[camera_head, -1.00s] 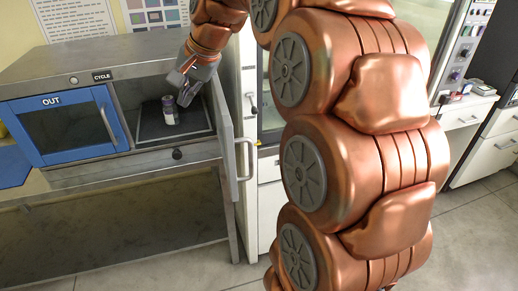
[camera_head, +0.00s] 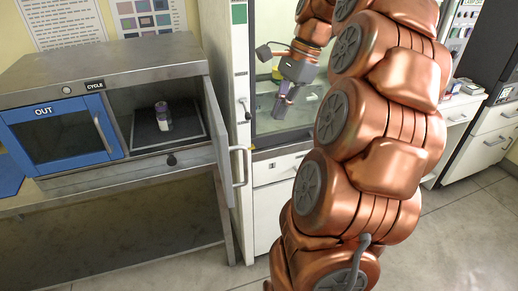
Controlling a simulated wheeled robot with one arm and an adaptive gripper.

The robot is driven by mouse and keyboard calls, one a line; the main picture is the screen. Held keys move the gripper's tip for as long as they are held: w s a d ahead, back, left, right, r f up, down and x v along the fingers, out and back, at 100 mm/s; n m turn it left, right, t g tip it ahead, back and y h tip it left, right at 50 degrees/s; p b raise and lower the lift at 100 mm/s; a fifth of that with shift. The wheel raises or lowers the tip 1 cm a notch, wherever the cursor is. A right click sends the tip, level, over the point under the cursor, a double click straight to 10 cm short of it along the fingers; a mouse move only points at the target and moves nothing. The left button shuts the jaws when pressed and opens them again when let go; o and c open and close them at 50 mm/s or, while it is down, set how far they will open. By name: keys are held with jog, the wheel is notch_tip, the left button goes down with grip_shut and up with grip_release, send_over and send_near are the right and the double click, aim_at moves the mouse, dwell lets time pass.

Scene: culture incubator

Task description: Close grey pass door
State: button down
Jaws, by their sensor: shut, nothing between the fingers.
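The grey pass door (camera_head: 218,135) stands open at the right side of the steel pass box (camera_head: 100,68), swung out toward me, with its bar handle (camera_head: 242,166) on the right face. My gripper (camera_head: 279,113) is shut and empty, pointing down, to the right of the door and apart from it, in front of the glass-fronted cabinet.
The blue OUT door (camera_head: 60,133) left of the compartment is shut. A tall white cabinet (camera_head: 238,80) with a handle stands close behind the grey door. Open floor (camera_head: 150,272) lies in front.

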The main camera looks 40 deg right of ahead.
jog(key=a+f, duration=0.7)
jog(key=f, duration=0.2)
jog(key=shift+w+f+b, duration=0.25)
jog(key=shift+b, duration=0.2)
dwell(0.5)
jog(key=shift+a+m, duration=0.15)
jog(key=shift+m, duration=0.15)
